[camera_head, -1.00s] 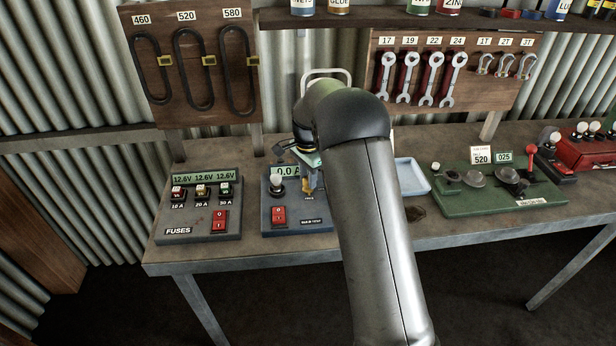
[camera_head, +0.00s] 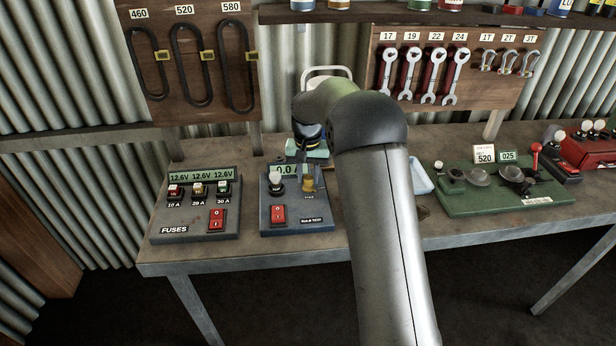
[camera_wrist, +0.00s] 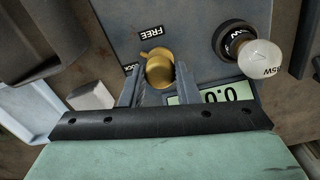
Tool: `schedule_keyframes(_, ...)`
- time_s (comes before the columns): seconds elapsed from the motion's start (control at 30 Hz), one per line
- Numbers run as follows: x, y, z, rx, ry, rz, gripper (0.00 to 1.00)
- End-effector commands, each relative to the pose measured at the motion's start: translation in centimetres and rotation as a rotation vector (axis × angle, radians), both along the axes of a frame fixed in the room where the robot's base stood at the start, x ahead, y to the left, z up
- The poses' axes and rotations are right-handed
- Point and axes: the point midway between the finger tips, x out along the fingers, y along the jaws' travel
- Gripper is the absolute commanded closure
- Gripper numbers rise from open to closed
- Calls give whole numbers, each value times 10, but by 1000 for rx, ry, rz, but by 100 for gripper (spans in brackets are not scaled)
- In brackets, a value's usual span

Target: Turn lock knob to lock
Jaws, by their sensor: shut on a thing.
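The brass lock knob (camera_wrist: 160,68) stands on the grey-blue bulb test box, between the two fingers of my gripper (camera_wrist: 161,87) in the wrist view. The fingers are shut on it. A small nub on the knob points up-left, between the FREE label (camera_wrist: 151,32) and the partly hidden LOCK label (camera_wrist: 130,68). In the head view the knob (camera_head: 308,184) shows at the box's upper right, with my gripper (camera_head: 307,168) just behind it, partly hidden by my arm.
A white bulb (camera_wrist: 260,58) stands close beside the knob. The bulb test box (camera_head: 296,215) also has a red switch (camera_head: 278,214) and a display (camera_head: 286,169). A fuse box (camera_head: 196,205) is to its left; a pale blue tray (camera_head: 422,180) is to its right.

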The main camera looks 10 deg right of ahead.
Motion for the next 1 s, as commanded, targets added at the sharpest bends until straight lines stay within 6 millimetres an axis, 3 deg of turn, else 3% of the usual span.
schedule_keyframes(0.5,0,0,0,1,-1,462,94)
schedule_keyframes(1.0,0,0,1,-1,-1,680,94)
